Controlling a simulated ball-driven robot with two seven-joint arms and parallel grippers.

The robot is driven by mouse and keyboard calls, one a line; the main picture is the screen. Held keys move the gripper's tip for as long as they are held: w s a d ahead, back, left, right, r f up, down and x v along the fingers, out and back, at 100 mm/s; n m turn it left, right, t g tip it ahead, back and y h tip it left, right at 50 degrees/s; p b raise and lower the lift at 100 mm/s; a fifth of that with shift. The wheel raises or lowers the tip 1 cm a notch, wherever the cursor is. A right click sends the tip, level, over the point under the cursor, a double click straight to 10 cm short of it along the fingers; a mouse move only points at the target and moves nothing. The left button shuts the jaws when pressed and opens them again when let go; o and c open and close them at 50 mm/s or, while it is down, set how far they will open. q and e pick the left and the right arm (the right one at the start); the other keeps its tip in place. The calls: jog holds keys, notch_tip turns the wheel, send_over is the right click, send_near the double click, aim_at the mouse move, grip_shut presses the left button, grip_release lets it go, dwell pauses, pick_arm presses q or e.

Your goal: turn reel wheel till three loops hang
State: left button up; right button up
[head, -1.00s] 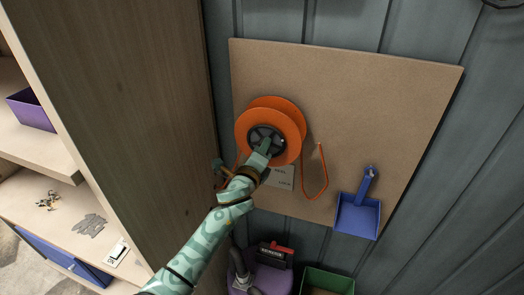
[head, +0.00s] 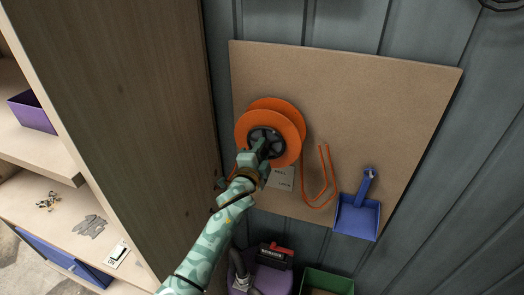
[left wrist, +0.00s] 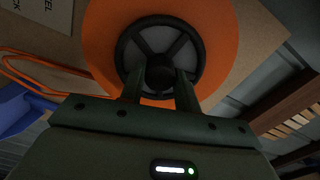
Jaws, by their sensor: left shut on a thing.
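The orange reel (head: 290,125) is mounted on a brown board, with a dark spoked wheel (head: 256,135) at its middle. My left gripper (head: 262,147) is shut on the wheel's central knob. In the left wrist view, the fingers (left wrist: 160,88) are on either side of the dark knob (left wrist: 160,73) in front of the spoked wheel (left wrist: 188,52). Orange line (head: 323,180) hangs to the right of the reel in what looks like two loops, close together and partly overlapping. The gripper and forearm hide the reel's lower left. My right gripper is not in view.
The board (head: 385,95) is on a grey ribbed wall. A label card (head: 282,178) is below the reel, and a blue dustpan (head: 357,219) hangs right of the loops. A tall wooden cabinet side (head: 120,110) stands close on the left. Purple and green containers stand below.

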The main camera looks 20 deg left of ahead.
pick_arm(q)
jog(key=shift+f, duration=0.1)
dwell(0.4)
jog(key=o, duration=1)
jog(key=s, duration=1.6)
jog(key=shift+s+a+b, duration=0.2)
jog(key=shift+a+b, duration=0.1)
jog(key=shift+b, duration=0.1)
